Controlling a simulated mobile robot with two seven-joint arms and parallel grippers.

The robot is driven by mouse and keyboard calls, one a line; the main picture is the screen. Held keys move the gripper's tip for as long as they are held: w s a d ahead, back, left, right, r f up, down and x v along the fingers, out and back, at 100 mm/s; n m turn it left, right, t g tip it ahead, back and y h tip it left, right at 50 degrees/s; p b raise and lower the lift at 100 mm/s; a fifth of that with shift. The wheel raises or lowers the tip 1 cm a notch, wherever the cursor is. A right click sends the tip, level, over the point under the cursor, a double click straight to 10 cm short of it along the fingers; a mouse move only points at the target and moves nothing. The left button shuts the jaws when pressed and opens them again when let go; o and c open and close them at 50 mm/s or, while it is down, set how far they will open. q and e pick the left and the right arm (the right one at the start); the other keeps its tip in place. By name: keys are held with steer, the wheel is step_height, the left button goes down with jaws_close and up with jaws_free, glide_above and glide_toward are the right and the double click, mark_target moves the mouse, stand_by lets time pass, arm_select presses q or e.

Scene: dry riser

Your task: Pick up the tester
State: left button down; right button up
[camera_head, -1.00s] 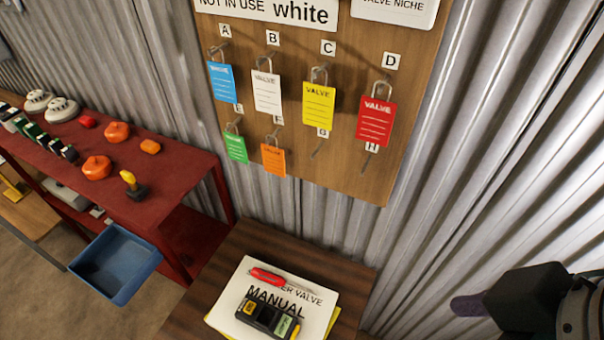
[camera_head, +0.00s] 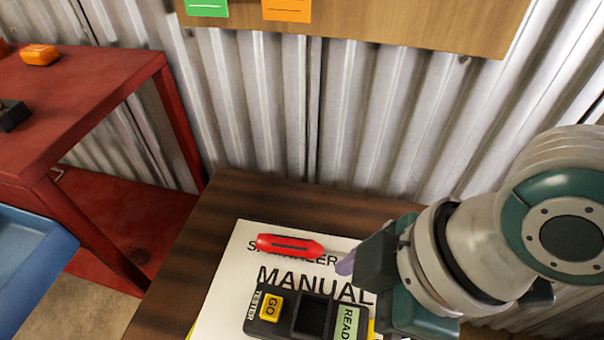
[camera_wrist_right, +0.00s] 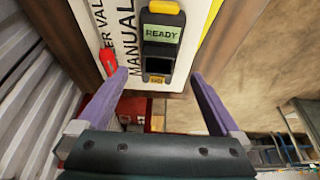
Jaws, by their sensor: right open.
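The tester (camera_head: 302,318) is a black box with a yellow GO button and a green READY label. It lies on the white manual (camera_head: 222,290). In the right wrist view the tester (camera_wrist_right: 158,50) shows beyond and between my right fingers, apart from them. My right gripper (camera_head: 347,264) is open and empty, above the manual's right side. Its two purple fingers show spread apart in the right wrist view (camera_wrist_right: 160,74); the head view shows only one fingertip. My left gripper is not in view.
A red screwdriver (camera_head: 290,246) lies on the manual behind the tester. The manual is on a dark wooden table (camera_head: 215,215) against a corrugated metal wall (camera_head: 270,110). A red shelf (camera_head: 75,85) and a blue bin (camera_head: 25,255) stand left. The table left of the manual is clear.

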mark_target(303, 318)
steer(key=b+x, duration=0.1)
steer(key=x, duration=0.3)
steer(key=shift+r, duration=0.1)
steer(key=b+x, duration=0.2)
steer(key=x, duration=0.3)
steer(key=shift+w+a, duration=0.15)
steer(key=shift+a, duration=0.1)
steer(key=c, duration=1.5)
